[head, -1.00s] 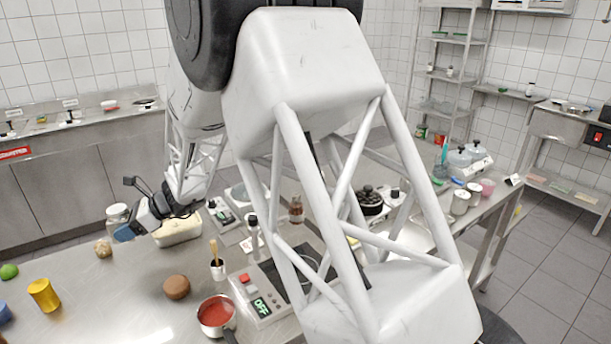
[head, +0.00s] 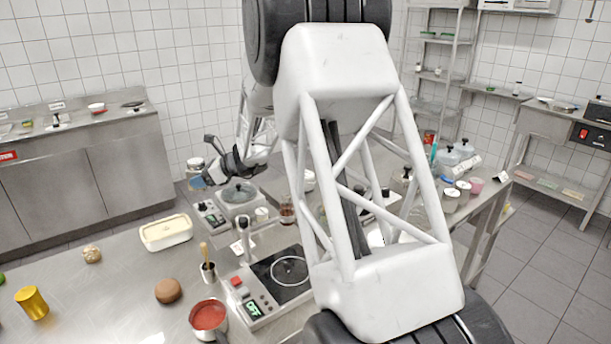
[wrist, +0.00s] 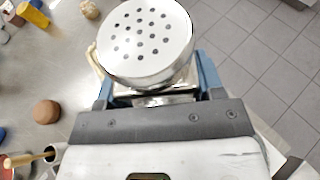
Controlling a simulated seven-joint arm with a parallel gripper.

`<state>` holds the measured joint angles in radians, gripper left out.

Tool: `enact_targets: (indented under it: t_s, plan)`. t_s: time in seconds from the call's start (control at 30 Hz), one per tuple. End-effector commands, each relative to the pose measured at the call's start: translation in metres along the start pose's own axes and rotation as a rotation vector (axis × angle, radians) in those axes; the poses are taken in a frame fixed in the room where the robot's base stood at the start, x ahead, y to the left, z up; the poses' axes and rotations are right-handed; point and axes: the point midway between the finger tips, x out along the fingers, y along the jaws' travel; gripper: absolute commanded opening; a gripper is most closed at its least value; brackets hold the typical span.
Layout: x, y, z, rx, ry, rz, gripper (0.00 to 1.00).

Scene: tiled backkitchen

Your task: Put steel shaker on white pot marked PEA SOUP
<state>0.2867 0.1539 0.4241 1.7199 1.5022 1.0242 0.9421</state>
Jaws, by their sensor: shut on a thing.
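The steel shaker (wrist: 145,40), with a perforated domed top, is held between the blue fingers of my gripper (wrist: 155,85) in the wrist view. In the head view the shaker (head: 196,164) is small, upright or nearly so, beside my gripper (head: 206,178), up near the table's far edge. White round pots stand at the right end of the table, one nearer (head: 450,200) and one farther (head: 463,188). No PEA SOUP marking is readable from here, so I cannot tell which pot bears it.
A white tub (head: 166,232), brown ball (head: 168,291), red-filled saucepan (head: 209,317), induction cooker (head: 288,272) and yellow cup (head: 32,302) occupy the table. My arm hides part of its middle.

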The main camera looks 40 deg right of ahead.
Motion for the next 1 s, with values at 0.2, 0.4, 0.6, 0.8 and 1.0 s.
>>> enact_targets:
  t_s: [0.2,0.4,0.6,0.8,1.0]
  plan:
    - [-0.051,-0.051,-0.014,0.035,-0.001,-0.088,0.34]
    - [-0.099,-0.093,-0.028,0.069,-0.001,-0.166,0.34]
    - [-0.151,-0.131,-0.043,0.101,-0.002,-0.243,0.34]
    - [-0.206,-0.166,-0.059,0.133,-0.003,-0.32,0.34]
    - [-0.26,-0.194,-0.076,0.164,-0.005,-0.394,0.34]
